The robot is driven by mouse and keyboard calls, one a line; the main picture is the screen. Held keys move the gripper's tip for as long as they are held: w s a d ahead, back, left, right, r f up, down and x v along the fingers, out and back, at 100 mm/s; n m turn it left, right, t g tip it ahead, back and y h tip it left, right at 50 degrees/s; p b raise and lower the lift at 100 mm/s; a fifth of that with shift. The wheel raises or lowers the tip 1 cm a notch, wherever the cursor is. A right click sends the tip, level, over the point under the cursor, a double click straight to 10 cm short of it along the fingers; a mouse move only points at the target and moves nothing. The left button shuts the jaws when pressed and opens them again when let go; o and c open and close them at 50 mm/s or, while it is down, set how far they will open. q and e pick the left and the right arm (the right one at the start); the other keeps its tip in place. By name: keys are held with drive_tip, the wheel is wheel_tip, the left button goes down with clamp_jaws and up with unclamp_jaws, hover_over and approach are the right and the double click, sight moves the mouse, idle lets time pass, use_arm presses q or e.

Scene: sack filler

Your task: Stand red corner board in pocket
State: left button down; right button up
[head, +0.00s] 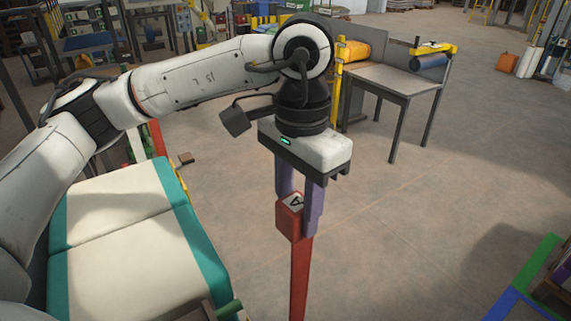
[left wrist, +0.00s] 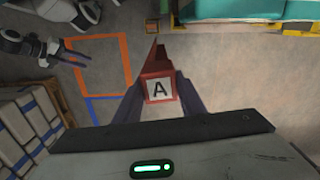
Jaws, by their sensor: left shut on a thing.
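The red corner board (head: 300,270) is a long, narrow red post with a white label marked A on its top end. It hangs upright below my left gripper (head: 300,205), whose two purple fingers are shut on its top. Its lower end runs out of the bottom of the head view. In the left wrist view the board's labelled top (left wrist: 159,89) sits between the fingers. My right gripper (left wrist: 78,57) shows small at the upper left of the left wrist view, its fingers apart and empty. I cannot make out the pocket in either view.
White-and-teal stacked sacks (head: 135,235) lie at left beside my left arm. A grey table (head: 395,80) with orange and blue rolls stands behind. Green and blue edging (head: 520,290) is at lower right. An orange floor outline (left wrist: 128,65) and boxes (left wrist: 25,120) show at left. The middle floor is clear.

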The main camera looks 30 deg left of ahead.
use_arm(q)
drive_tip(key=a+r, duration=0.1)
drive_tip(key=a+r+m, duration=0.1)
drive_tip(key=r, duration=0.1)
drive_tip(key=shift+w+a+r+p, duration=0.1)
drive_tip(key=shift+w+a+p, duration=0.05)
drive_tip(key=shift+p, duration=0.15)
drive_tip(key=s+a, duration=0.2)
drive_tip(key=a, duration=0.5)
drive_tip(key=shift+s+a+b, duration=0.15)
drive_tip(key=shift+a+b, duration=0.25)
drive_tip(key=shift+b, duration=0.05)
use_arm(e)
drive_tip(key=shift+w+d+r, duration=0.2)
drive_tip(key=shift+w, duration=0.1)
